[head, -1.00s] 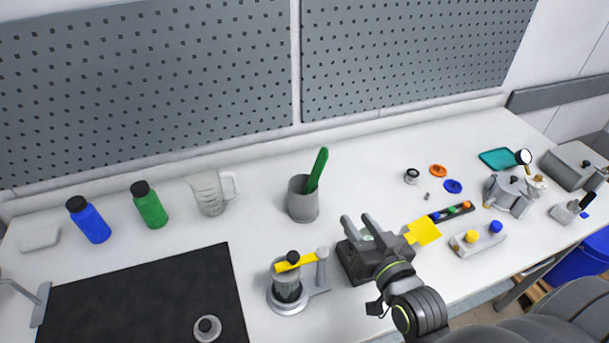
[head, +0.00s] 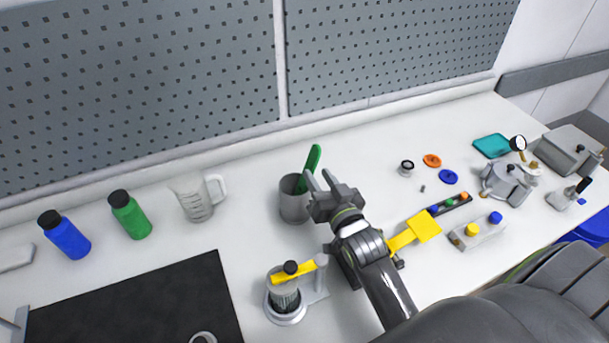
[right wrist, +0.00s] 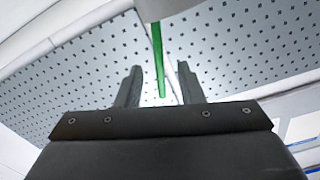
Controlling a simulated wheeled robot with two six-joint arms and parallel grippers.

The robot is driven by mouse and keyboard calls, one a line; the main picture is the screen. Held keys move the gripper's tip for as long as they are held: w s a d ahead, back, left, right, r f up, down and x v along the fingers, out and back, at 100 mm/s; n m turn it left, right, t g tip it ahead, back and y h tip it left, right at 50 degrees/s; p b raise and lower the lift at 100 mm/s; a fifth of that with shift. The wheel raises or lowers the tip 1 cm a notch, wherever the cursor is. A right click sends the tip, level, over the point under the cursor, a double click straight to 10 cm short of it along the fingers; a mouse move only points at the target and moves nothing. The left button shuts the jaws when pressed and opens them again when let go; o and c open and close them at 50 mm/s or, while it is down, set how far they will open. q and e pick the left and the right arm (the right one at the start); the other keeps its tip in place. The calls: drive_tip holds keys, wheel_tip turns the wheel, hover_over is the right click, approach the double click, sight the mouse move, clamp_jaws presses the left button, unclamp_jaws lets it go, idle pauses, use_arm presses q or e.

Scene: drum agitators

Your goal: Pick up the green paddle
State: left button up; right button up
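The green paddle (head: 312,160) stands tilted in a grey cup (head: 293,205), its upper part rising above the rim and its lower part hidden inside. My right gripper (head: 318,178) is open just right of the cup, its fingers pointing up towards the paddle. In the right wrist view the green paddle (right wrist: 158,60) shows between the two spread fingers of the right gripper (right wrist: 157,85). I cannot tell from these views how far the paddle lies beyond the fingertips. My left gripper is not in view.
A device with a yellow bar (head: 294,270) stands in front of the cup, and a yellow paddle (head: 424,226) lies to the right. A clear jug (head: 194,198), green bottle (head: 130,215) and blue bottle (head: 65,236) stand at left. The pegboard (head: 400,55) rises behind.

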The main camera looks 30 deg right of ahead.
sight(308, 159)
drive_tip(key=shift+w, duration=0.8)
drive_tip(key=shift+w+d+r+p, duration=0.1)
drive_tip(key=shift+w+p, duration=0.25)
drive_tip(key=shift+w, duration=0.1)
drive_tip(key=w+p, duration=0.1)
drive_tip(key=w, duration=0.3)
drive_tip(key=shift+d, duration=0.1)
drive_tip(key=shift+w, duration=0.3)
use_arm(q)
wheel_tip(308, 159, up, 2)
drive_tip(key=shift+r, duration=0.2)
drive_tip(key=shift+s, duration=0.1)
use_arm(e)
clamp_jaws()
